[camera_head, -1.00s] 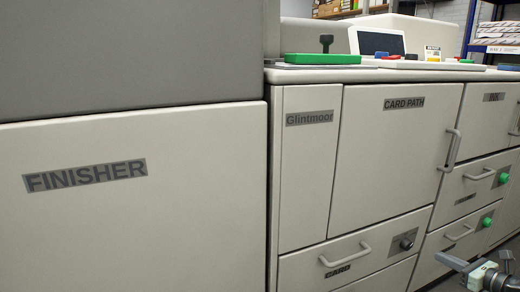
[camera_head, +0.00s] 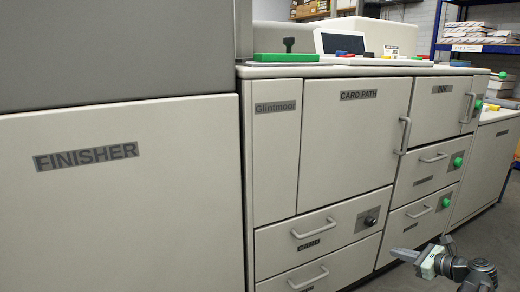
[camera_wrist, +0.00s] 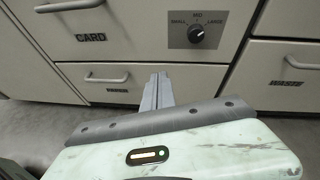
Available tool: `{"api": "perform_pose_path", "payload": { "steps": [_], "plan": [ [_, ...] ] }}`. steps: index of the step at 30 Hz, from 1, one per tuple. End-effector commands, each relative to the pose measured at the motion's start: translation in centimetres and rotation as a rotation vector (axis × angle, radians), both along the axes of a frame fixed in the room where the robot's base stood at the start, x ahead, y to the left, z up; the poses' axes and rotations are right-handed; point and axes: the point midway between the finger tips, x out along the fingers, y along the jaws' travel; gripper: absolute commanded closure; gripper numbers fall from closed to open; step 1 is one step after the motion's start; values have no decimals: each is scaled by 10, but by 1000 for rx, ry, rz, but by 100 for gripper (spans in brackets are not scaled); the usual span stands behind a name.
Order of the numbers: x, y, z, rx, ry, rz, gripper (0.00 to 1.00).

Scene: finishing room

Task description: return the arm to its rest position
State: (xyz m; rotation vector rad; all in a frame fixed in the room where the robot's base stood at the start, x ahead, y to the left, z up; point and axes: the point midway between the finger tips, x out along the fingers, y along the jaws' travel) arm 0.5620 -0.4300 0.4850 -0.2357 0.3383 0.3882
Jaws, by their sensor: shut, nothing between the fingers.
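My gripper (camera_head: 406,255) shows at the lower right of the head view, in front of the machine's lower drawers and apart from them. In the wrist view my gripper (camera_wrist: 158,88) points toward the drawer fronts. Its two fingers lie side by side, shut, with nothing between them. My arm is folded low, with its joints showing behind the gripper at the bottom right of the head view.
The card drawer (camera_head: 318,232) with its selector knob (camera_head: 370,221) is closed, as is the card path door (camera_head: 350,150). The finisher (camera_head: 120,210) fills the left. Bare floor (camera_head: 490,225) lies at the right. A blue shelf rack (camera_head: 437,28) stands behind.

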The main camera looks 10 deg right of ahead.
Motion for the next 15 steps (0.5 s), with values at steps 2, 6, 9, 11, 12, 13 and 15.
{"api": "perform_pose_path", "payload": {
  "steps": [2, 6, 9, 11, 12, 13, 15],
  "plan": [
    [11, 23, -9, -62, 19, 65, 100],
    [30, 70, -30, -211, 55, 216, 100],
    [44, 114, -48, -349, 80, 366, 100],
    [51, 147, -62, -454, 91, 487, 100],
    [55, 174, -72, -537, 97, 590, 100],
    [57, 196, -81, -609, 99, 678, 100],
    [57, 249, -101, -787, 92, 914, 100]
  ]
}}
